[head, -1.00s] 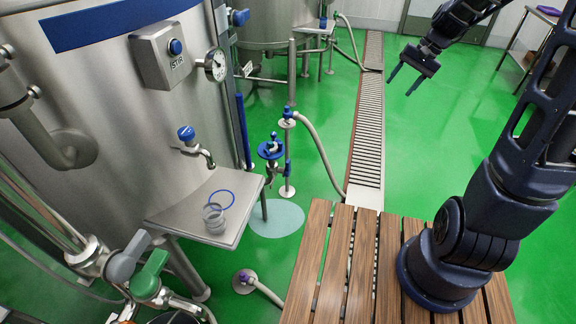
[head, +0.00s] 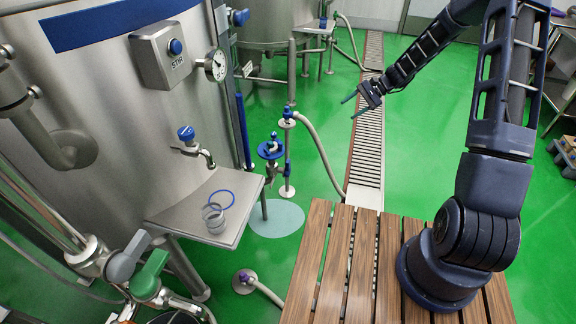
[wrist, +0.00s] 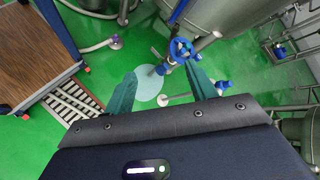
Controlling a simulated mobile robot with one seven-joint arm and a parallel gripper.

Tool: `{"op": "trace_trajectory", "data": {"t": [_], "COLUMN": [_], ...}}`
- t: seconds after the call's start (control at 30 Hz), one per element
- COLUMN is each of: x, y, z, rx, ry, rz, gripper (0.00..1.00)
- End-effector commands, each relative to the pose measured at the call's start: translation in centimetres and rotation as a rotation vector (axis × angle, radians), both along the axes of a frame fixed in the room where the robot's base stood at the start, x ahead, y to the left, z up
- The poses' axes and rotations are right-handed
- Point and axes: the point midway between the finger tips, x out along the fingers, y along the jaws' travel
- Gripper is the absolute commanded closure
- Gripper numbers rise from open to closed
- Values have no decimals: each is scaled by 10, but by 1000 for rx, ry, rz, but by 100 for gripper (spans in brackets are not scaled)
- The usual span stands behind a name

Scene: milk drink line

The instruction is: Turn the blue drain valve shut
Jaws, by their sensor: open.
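A blue valve (head: 271,148) with a wheel-like blue top stands on a metal pipe beside the tank's steel shelf, above a pale round patch on the floor. I take it for the drain valve; whether it is open or shut I cannot tell. It also shows in the wrist view, as a blue ring on a pipe (wrist: 181,50) ahead of the fingers. My gripper (head: 348,108) is open and empty, held in the air to the right of the valve over the floor drain, apart from it. In the wrist view the teal fingers of my gripper (wrist: 160,72) are spread.
A hose post with a blue top (head: 287,114) stands just right of the valve. A blue-handled tap (head: 186,133) sits on the tank over the shelf (head: 165,213), which holds rings. A slatted wooden platform (head: 335,262) is in front. Green floor is clear beyond the drain grate (head: 367,150).

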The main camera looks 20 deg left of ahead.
Motion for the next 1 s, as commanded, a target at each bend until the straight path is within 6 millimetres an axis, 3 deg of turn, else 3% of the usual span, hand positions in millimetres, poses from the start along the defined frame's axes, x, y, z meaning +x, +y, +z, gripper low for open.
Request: {"op": "trace_trajectory", "data": {"t": [0.57, 1.0], "x": [28, 29], "y": [71, 117], "z": [-141, -255], "rx": [200, 333], "ry": [301, 534], "rz": [-185, -366], "gripper": [44, 44]}}
